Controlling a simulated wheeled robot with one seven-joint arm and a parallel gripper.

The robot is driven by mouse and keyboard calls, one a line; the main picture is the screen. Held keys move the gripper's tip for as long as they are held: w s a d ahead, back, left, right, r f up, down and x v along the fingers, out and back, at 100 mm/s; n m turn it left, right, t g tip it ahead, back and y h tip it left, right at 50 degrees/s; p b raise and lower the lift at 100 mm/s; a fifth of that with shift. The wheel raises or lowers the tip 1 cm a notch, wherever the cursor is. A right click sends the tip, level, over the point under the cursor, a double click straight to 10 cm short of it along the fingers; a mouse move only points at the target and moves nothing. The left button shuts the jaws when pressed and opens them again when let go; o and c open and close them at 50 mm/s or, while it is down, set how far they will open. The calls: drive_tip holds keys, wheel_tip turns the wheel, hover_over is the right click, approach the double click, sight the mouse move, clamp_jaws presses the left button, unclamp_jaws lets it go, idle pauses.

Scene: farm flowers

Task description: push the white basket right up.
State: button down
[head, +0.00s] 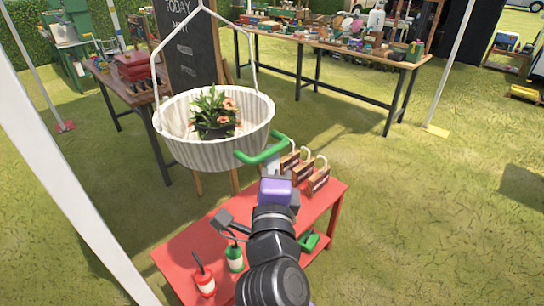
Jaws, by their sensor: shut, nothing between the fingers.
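A red table (185,252) below carries a red bottle (204,281), a green bottle (234,257) and several small brown boxes (303,173). A chalkboard (187,50) stands behind the basket. A cluttered long table (330,46) stands behind. A white pole (60,150) crosses the left. Grass at right is open.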

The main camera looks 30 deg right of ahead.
drive_tip(key=c, duration=2.2)
unclamp_jaws()
drive_tip(key=c, duration=1.5)
unclamp_jaws()
drive_tip(key=shift+o, duration=0.2)
drive_tip(key=b+v, duration=0.6)
drive_tip(key=v, duration=0.3)
drive_tip(key=shift+f, duration=0.1)
drive_tip(key=shift+f+b, duration=0.1)
drive_tip(key=shift+b, duration=0.8)
